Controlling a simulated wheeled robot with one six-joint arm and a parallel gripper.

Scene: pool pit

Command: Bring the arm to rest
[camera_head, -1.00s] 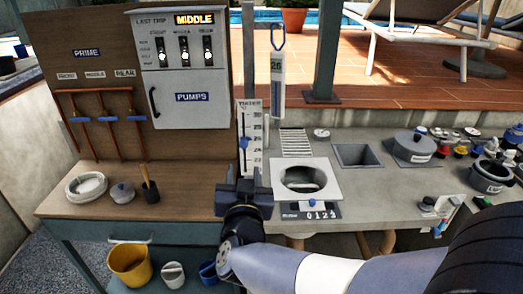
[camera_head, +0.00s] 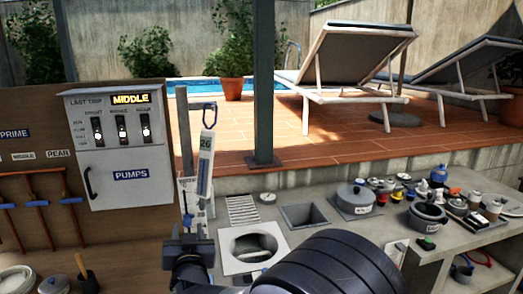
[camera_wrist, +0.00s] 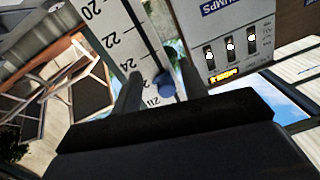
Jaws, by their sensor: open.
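My gripper (camera_head: 188,245) is in front of the lower part of the upright white number scale (camera_head: 191,190) in the head view. In the wrist view my gripper (camera_wrist: 157,82) has its two fingers apart with nothing clasped. The scale (camera_wrist: 122,45) and its round blue slider (camera_wrist: 166,84) show beyond and between the fingers. I cannot tell whether a finger touches the slider. My arm reaches in from the bottom of the head view and hides part of the counter.
The grey pumps box (camera_head: 121,150) is left of the scale, its display reading MIDDLE. The counter holds a white skimmer frame (camera_head: 250,270), a square basin (camera_head: 322,213), a grey lidded pot (camera_head: 355,203) and several small items.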

